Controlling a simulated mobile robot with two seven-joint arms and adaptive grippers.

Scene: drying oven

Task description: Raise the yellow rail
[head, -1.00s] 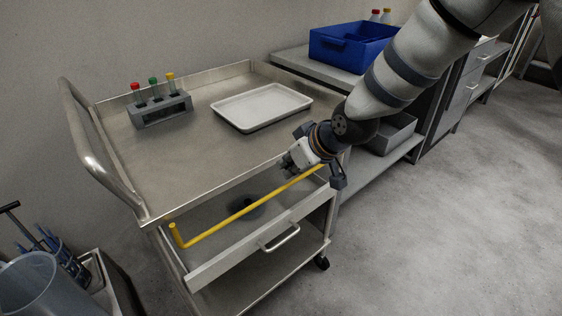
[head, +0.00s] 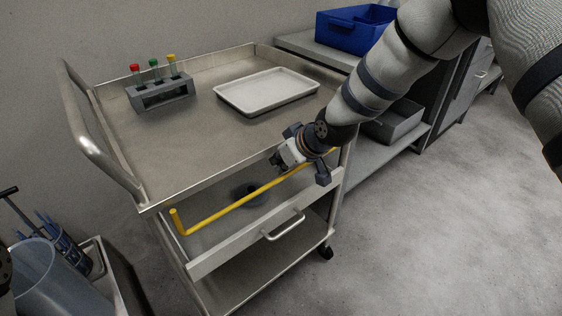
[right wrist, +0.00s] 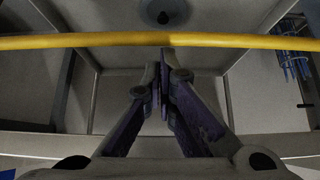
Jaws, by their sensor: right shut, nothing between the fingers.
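The yellow rail (head: 235,202) is a thin bar running along the front of the steel cart (head: 180,185), below its top tray and above the open drawer. Its near left end bends into a short upright stub. My right gripper (head: 281,163) is at the right part of the rail, shut and empty. My left gripper is not in view.
On the cart top are a tube rack (head: 160,92) with capped tubes and a white tray (head: 266,91). The drawer (head: 255,238) below stands open with a dark round item (head: 246,192) inside. A blue bin (head: 355,30) sits behind. The floor at right is clear.

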